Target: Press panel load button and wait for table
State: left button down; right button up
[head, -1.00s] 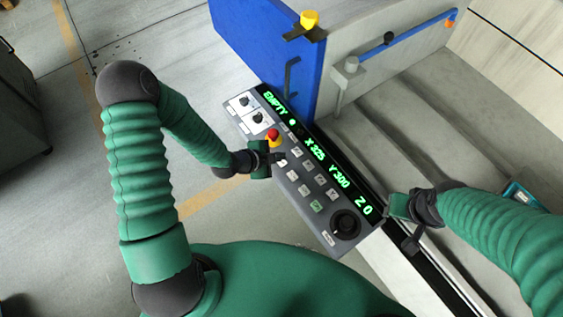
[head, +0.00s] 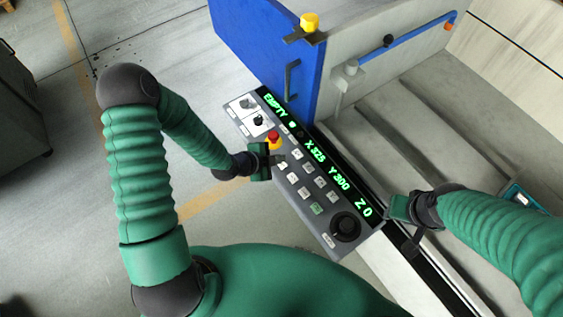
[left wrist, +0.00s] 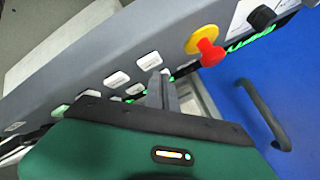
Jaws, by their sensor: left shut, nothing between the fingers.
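The grey control panel (head: 330,233) runs diagonally through the head view. Its green display (head: 317,153) reads EMPTY, X 325, Y 300, Z 0. Several pale buttons (head: 306,193) and one green-tinted button (head: 317,209) sit below the display; their labels are too small to read. My left gripper (head: 280,160) is shut and empty, its tips over the panel's upper buttons, partly hiding one. In the left wrist view the shut fingers (left wrist: 162,92) reach the button rows (left wrist: 117,79); I cannot tell whether they touch. My right gripper (head: 410,241) hangs beyond the dial end, its jaw state unclear.
A red stop button (head: 273,138) on a yellow ring is close beside my left gripper. Two knobs (head: 258,120) and a black dial (head: 345,226) are on the panel. A blue door (head: 265,45) with a handle stands behind. Grey stepped surfaces (head: 400,130) lie right.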

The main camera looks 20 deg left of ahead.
dwell(0.8)
pick_arm(q)
jog(key=shift+f+b, duration=0.35)
